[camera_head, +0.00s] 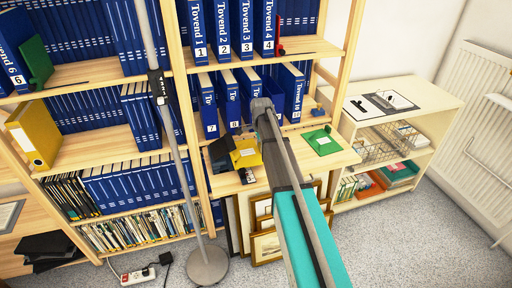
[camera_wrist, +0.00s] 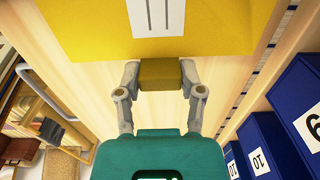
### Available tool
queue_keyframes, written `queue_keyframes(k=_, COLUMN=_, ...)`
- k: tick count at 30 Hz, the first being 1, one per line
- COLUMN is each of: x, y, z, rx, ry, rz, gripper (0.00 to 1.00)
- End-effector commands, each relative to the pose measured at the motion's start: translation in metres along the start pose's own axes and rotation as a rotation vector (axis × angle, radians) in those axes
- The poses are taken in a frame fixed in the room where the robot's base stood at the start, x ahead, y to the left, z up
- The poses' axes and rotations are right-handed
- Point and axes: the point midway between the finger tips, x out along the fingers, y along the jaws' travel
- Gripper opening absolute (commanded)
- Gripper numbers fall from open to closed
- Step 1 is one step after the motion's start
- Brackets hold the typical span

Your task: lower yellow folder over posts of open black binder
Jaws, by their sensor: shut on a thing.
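In the wrist view my gripper (camera_wrist: 160,76) is shut on a small dark-yellow block at the edge of the yellow folder (camera_wrist: 95,28), which bears a white label. In the head view a yellow folder (camera_head: 246,154) shows beside my arm, over the pull-out shelf board; my fingers cannot be made out there. The open black binder (camera_head: 385,102) lies on top of the low cabinet at right, with white paper and small metal parts. The folder is well to the left of it, apart from it.
Blue numbered binders (camera_head: 208,118) stand behind the folder. A green item (camera_head: 322,141) lies on the board (camera_head: 345,157). The low cabinet (camera_head: 440,88) has free room around the binder. A lamp pole (camera_head: 175,150) stands at left; framed prints (camera_head: 268,245) lean below.

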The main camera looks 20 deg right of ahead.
Motion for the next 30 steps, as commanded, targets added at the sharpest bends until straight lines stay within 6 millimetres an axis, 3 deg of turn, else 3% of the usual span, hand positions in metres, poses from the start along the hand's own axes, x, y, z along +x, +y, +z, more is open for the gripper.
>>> queue_keyframes(k=11, x=0.0001, y=-0.0001, z=-0.0017, rx=-0.002, ry=0.001, rz=0.0, gripper=0.03)
queue_keyframes(k=12, x=0.0001, y=-0.0001, z=-0.0016, rx=-0.002, ry=0.0, rz=0.0, gripper=0.52)
queue_keyframes(k=18, x=0.0001, y=-0.0002, z=-0.0011, rx=-0.003, ry=0.0, rz=0.0, gripper=0.89)
queue_keyframes(k=30, x=0.0, y=-0.0003, z=0.0, rx=-0.004, ry=0.0, rz=0.0, gripper=0.9)
